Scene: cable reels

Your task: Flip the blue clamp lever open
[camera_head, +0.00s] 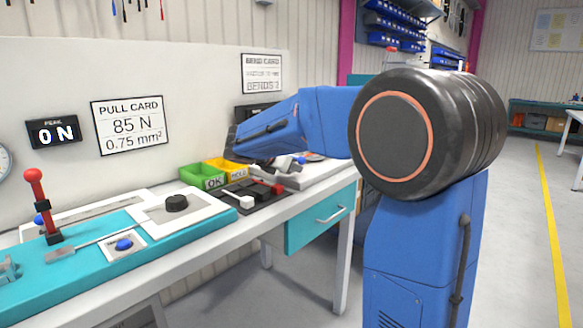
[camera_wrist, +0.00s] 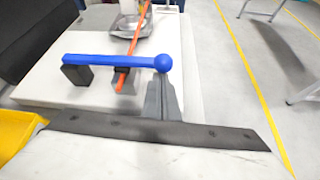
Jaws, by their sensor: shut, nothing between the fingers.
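The blue clamp lever (camera_wrist: 115,61) lies flat across the orange cable (camera_wrist: 123,80) in the wrist view. Its round ball end (camera_wrist: 163,64) is on the right, and its left end sits over a black block (camera_wrist: 77,75). My gripper (camera_wrist: 161,84) is shut and empty, with its grey fingertips close beneath the ball end. I cannot tell whether they touch it. In the head view my blue arm reaches over the bench and hides most of the clamp; a small blue part (camera_head: 301,160) shows beyond it.
A green bin (camera_head: 194,175) and a yellow bin (camera_head: 228,168) stand left of the clamp; a yellow bin edge (camera_wrist: 14,133) shows in the wrist view. A teal board with a red-knobbed lever (camera_head: 34,175) is on the near bench. Open floor lies to the right.

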